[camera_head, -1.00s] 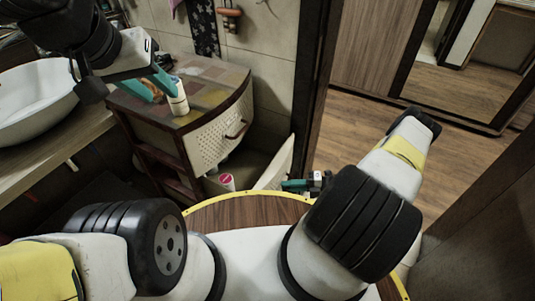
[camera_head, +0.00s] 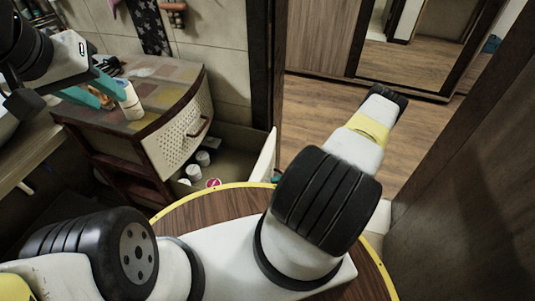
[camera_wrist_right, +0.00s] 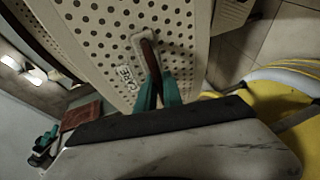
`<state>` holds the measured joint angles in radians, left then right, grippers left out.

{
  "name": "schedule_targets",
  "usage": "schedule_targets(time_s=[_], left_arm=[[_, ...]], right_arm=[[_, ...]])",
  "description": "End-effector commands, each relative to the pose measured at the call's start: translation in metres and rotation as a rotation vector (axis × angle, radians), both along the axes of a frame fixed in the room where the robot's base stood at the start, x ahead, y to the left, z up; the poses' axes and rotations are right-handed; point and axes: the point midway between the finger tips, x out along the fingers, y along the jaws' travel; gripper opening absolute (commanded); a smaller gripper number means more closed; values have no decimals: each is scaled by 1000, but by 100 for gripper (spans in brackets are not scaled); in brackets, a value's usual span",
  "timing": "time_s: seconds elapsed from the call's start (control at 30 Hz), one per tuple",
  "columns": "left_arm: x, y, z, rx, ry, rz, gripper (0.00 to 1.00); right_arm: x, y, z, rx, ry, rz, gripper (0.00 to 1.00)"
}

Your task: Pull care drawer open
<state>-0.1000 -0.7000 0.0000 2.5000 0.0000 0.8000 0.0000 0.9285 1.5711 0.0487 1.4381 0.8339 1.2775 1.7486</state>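The care drawer (camera_head: 264,158) is the lower drawer of the cabinet and stands pulled out, its front seen edge-on. In the right wrist view its perforated cream front (camera_wrist_right: 95,45) carries the word CARE and a dark red-brown handle (camera_wrist_right: 150,58). My right gripper (camera_wrist_right: 158,92) has its teal fingers closed around this handle; the gripper is hidden behind my arm in the head view. White containers (camera_head: 203,158) and a red-topped one (camera_head: 213,183) lie inside the drawer. My left gripper (camera_head: 98,90) is open above the cabinet top, close to a white bottle (camera_head: 130,101).
The upper drawer (camera_head: 186,130) with its own handle is shut above the care drawer. The tiled cabinet top (camera_head: 165,75) holds the bottle. A dark door frame (camera_head: 264,65) stands right behind the drawer. Wooden floor (camera_head: 320,110) lies clear to the right.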

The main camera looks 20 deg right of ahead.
Motion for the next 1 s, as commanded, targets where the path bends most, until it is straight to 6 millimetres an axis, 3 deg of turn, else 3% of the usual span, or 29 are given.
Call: schedule_targets(time_s=[0.4, 0.8, 1.0], left_arm=[[0, 0, 0, 0, 0, 0, 36], [0, 0, 0, 0, 0, 0, 36], [0, 0, 0, 0, 0, 0, 36]], right_arm=[[-1, -4, 0, -2, 0, -1, 20], [-14, -62, 11, -3, -1, -2, 20], [-18, -75, 14, -2, 1, 0, 20]])
